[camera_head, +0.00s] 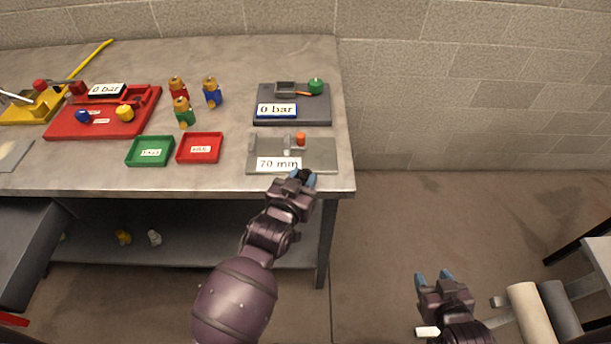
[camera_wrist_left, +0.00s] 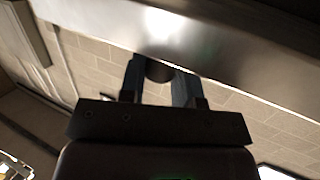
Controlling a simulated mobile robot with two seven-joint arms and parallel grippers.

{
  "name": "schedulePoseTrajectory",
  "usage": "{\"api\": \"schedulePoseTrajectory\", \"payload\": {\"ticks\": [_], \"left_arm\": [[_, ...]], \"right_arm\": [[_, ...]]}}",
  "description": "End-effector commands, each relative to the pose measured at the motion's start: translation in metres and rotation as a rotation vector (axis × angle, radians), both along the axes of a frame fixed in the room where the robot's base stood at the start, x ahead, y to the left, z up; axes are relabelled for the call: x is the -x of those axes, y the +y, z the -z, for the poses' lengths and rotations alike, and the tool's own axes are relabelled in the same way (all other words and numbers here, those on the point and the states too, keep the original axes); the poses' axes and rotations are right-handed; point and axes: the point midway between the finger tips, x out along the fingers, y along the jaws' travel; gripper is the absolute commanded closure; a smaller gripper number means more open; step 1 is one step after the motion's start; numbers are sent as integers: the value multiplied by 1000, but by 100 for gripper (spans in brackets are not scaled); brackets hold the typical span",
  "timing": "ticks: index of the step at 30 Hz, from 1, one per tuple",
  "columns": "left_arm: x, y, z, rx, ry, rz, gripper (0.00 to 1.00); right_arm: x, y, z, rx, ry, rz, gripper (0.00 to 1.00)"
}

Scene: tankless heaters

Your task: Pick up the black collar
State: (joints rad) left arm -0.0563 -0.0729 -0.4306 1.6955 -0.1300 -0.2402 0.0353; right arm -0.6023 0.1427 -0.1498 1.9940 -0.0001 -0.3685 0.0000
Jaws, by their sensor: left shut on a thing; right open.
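My left gripper (camera_head: 302,175) is at the front edge of the workbench, just in front of the grey plate labelled "70 mm" (camera_head: 322,165). It is shut on the black collar (camera_head: 301,173), which shows as a small dark piece between the blue fingertips. In the left wrist view the collar (camera_wrist_left: 160,70) is a dark rounded shape between the two fingers, partly hidden by them. My right gripper (camera_head: 434,278) is open and empty, low at the right, away from the bench.
The workbench (camera_head: 225,60) carries a green tray (camera_head: 133,163), a red tray (camera_head: 182,160), several figure-like coloured fittings (camera_head: 211,92), a red "0 bar" fixture (camera_head: 75,128) and a dark "0 bar" fixture (camera_head: 262,119). A lower shelf (camera_head: 200,250) holds small parts.

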Motion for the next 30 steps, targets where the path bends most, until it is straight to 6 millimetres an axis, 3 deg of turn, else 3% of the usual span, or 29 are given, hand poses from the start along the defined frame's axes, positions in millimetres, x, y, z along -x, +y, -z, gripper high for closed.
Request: {"api": "schedulePoseTrajectory", "payload": {"ticks": [5, 11, 24, 30], "left_arm": [[0, 0, -2, 0, 0, 0, 93], [0, 0, -27, 1, -4, 0, 93], [0, 0, -137, 2, -5, 0, 93], [0, 0, -175, 2, -4, 0, 93]], "right_arm": [[5, -1, 3, 0, 12, 2, 50], [4, -1, 0, 0, 12, 2, 50], [-7, 1, -23, 0, -19, -3, 50], [-8, 1, -29, -1, -23, -3, 50]]}}
